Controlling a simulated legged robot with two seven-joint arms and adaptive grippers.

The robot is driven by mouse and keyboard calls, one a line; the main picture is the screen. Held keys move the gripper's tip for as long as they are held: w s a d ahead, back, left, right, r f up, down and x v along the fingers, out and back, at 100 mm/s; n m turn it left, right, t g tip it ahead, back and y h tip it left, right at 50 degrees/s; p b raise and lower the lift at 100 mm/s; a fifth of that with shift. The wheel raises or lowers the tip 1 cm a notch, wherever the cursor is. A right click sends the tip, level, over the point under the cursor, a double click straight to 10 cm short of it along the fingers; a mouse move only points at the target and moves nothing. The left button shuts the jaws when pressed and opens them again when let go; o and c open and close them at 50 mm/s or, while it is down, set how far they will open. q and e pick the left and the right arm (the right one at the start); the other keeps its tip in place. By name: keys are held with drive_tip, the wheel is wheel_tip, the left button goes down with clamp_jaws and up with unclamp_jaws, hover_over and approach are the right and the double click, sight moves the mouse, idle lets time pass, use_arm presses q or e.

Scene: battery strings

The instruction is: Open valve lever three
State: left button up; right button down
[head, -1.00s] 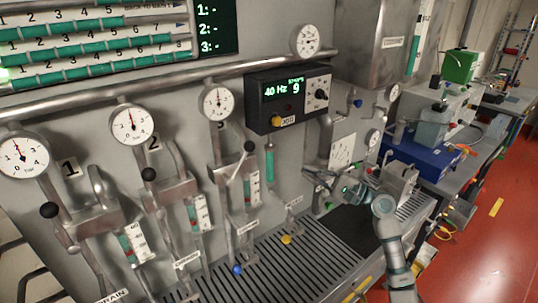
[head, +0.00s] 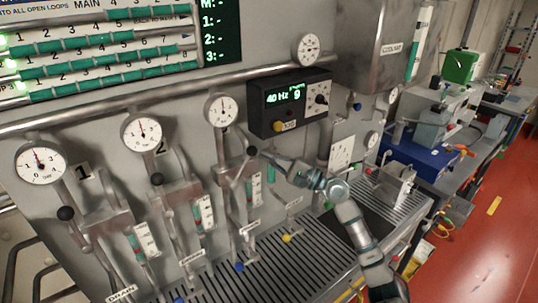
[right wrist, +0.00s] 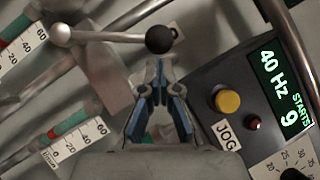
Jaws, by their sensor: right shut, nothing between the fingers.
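Valve lever three is a thin metal rod with a black ball knob (head: 251,152), below the third round gauge (head: 221,110) in the head view. The rod slants up and right from the valve body to the knob. In the right wrist view the lever (right wrist: 108,38) lies across the top, its black knob (right wrist: 160,39) just beyond my fingertips. My right gripper (head: 268,156) is shut and empty, close to the right side of the knob. Its blue and grey fingers (right wrist: 159,68) meet just below the knob in the wrist view; contact cannot be told. My left gripper is not in view.
Levers one (head: 66,213) and two (head: 157,179) stand to the left. A black control box (head: 290,102) with a yellow jog button (right wrist: 228,101) is close on the right of my gripper. A slotted drain tray (head: 262,262) lies below.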

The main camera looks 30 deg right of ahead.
drive_tip(key=shift+a, duration=0.2)
drive_tip(key=shift+r, duration=0.1)
drive_tip(key=shift+a+r+n+g+p, duration=0.1)
drive_tip(key=shift+r+n+g+p, duration=0.2)
drive_tip(key=shift+n+p, duration=0.15)
